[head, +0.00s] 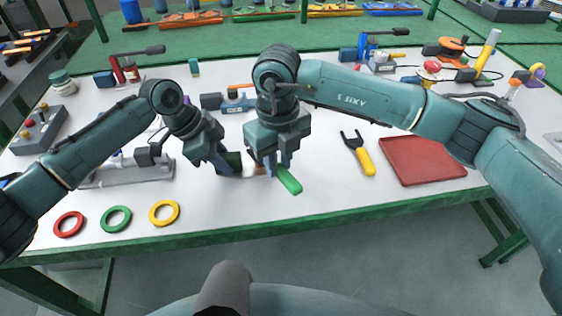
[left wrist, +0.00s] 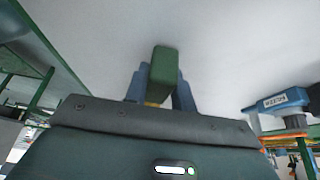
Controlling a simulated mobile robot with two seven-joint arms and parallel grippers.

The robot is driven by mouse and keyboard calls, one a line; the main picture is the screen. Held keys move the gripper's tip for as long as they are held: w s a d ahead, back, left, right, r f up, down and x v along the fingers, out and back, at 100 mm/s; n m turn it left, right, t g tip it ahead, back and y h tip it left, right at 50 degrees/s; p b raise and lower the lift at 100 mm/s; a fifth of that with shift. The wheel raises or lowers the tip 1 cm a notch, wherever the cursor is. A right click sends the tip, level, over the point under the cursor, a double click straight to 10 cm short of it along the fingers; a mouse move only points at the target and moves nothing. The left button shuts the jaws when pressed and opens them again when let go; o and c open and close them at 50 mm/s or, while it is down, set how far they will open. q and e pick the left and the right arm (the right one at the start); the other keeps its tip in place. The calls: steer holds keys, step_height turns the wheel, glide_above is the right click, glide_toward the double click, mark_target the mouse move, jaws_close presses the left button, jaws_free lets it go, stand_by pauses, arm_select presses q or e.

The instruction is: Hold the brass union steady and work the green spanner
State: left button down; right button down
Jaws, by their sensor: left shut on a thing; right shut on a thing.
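My right gripper (head: 277,166) is shut on the green spanner (head: 290,182), whose bright green handle sticks out toward the front of the table. My left gripper (head: 231,166) is close to its left, low over the table. In the left wrist view its blue fingers (left wrist: 160,90) are shut on a dark green block (left wrist: 164,68), with a small yellow patch below. A small brownish-brass piece (head: 257,169), perhaps the brass union, shows between the grippers. It is mostly hidden, and I cannot tell how the spanner's head meets it.
Red, green and yellow rings (head: 116,219) lie at the front left. A yellow-handled forked tool (head: 358,153) and a red mat (head: 422,160) lie to the right. A blue device with an orange top (head: 237,98) stands behind the grippers. The front middle of the table is clear.

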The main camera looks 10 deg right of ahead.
mark_target(295, 184)
stand_by(0.6)
steer(key=shift+n, duration=0.4)
steer(key=shift+s+d, duration=0.4)
steer(key=shift+s, duration=0.45)
steer(key=shift+s+d, duration=0.4)
steer(key=shift+s, duration=0.45)
steer(key=shift+s+d, duration=0.4)
steer(key=shift+s, duration=0.45)
steer(key=shift+r, duration=2.55)
steer(key=shift+s+d+f+m, duration=0.25)
steer(key=shift+s+f, duration=0.3)
steer(key=shift+s, duration=0.05)
steer(key=shift+s+d+f+m, duration=0.25)
steer(key=shift+s+f, duration=0.25)
steer(key=shift+s, duration=0.05)
steer(key=shift+f, duration=0.1)
